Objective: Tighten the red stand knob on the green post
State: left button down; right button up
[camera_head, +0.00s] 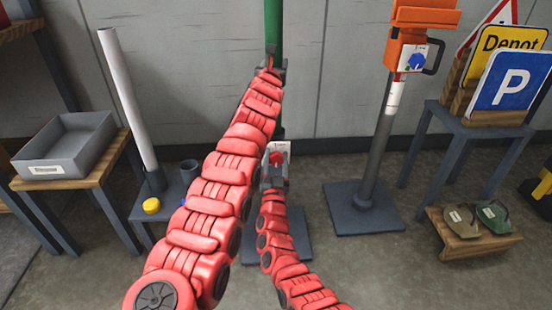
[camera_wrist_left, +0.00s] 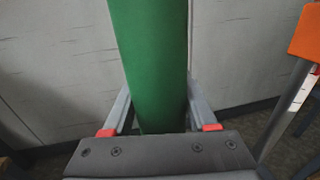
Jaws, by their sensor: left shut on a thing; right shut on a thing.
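The green post (camera_head: 273,28) stands upright in front of the wall. Its dark square base (camera_head: 292,238) rests on the floor, partly hidden by my arms. My left gripper (camera_head: 272,66) is shut around the post high up. In the left wrist view the green post (camera_wrist_left: 150,60) stands between its two fingers (camera_wrist_left: 160,118). Lower down, the red stand knob (camera_head: 277,156) shows just below a small white label (camera_head: 277,146). My right gripper (camera_head: 276,167) is shut on the knob, its fingers hiding part of it.
A grey pole with an orange box (camera_head: 408,52) stands at right on its own base (camera_head: 362,208). A low table at left holds a white tube (camera_head: 128,98) and a yellow cap (camera_head: 151,205). A grey tray (camera_head: 68,150) and a blue P sign (camera_head: 514,80) sit on side tables.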

jog(key=shift+m+g+h, duration=0.5)
jog(key=shift+m+h, duration=0.5)
jog(key=shift+m, duration=1.2)
jog(key=shift+f, duration=0.1)
jog(key=o, duration=1.4)
jog(key=shift+c, duration=0.2)
jog(key=shift+s, duration=0.1)
jog(key=v, duration=1.2)
